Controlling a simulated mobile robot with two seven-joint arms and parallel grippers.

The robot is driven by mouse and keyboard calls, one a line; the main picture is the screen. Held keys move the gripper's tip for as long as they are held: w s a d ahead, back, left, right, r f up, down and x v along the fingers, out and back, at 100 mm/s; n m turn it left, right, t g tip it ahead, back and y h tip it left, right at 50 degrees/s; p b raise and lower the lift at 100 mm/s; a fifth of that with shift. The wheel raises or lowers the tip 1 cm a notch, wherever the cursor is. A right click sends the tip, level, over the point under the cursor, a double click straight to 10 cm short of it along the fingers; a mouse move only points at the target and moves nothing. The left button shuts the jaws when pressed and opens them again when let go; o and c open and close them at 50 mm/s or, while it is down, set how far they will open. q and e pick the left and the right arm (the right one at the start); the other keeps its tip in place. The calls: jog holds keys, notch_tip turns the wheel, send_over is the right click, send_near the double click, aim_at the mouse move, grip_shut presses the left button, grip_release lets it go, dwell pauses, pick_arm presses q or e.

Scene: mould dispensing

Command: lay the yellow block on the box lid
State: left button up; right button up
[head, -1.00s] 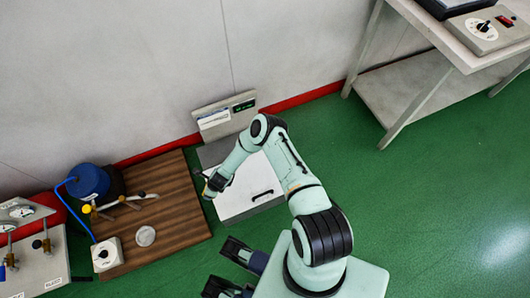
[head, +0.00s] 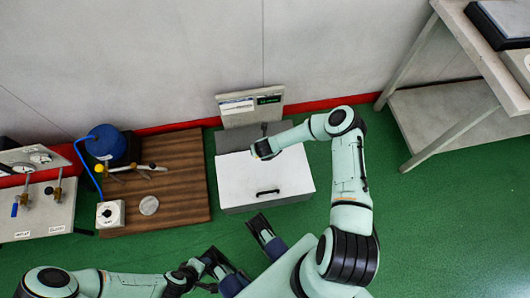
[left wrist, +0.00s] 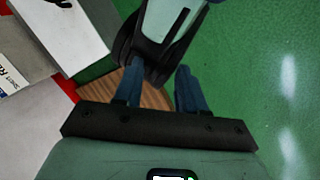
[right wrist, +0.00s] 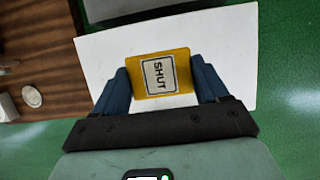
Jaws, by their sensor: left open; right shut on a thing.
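The yellow block (right wrist: 160,73) has a white label reading SHUT and sits between the fingers of my right gripper (right wrist: 160,66), which is shut on it. In the right wrist view it is over the white box lid (right wrist: 105,55); I cannot tell if it touches. In the head view my right gripper (head: 262,151) is over the far part of the box lid (head: 285,172), and the block is hidden.
A panel (head: 250,107) stands behind the box. A steel table (head: 440,110) is at the right. Green floor is open between.

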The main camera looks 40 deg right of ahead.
notch_tip(320, 180, down, 13)
jog(key=b, duration=0.4)
jog(key=shift+f+b, duration=0.3)
jog(key=shift+f, duration=0.25)
notch_tip(320, 180, down, 2)
jog(key=shift+f+b, duration=0.2)
jog(key=shift+b, duration=0.35)
pick_arm(q)
jog(key=w+a+f+t+y, duration=0.1)
jog(key=w+a+f, duration=0.3)
jog(key=f, duration=0.3)
jog(key=shift+w+a+f+n+t, duration=0.15)
jog(key=shift+w+f+n+t, duration=0.2)
jog(key=shift+w, duration=0.5)
jog(key=shift+f, duration=0.1)
pick_arm(e)
jog(key=shift+f, duration=0.2)
jog(key=o, duration=1)
pick_arm(q)
jog(key=shift+s+f, duration=0.1)
jog(key=shift+s, duration=0.05)
pick_arm(e)
jog(key=shift+o, duration=0.2)
jog(key=shift+r, duration=0.15)
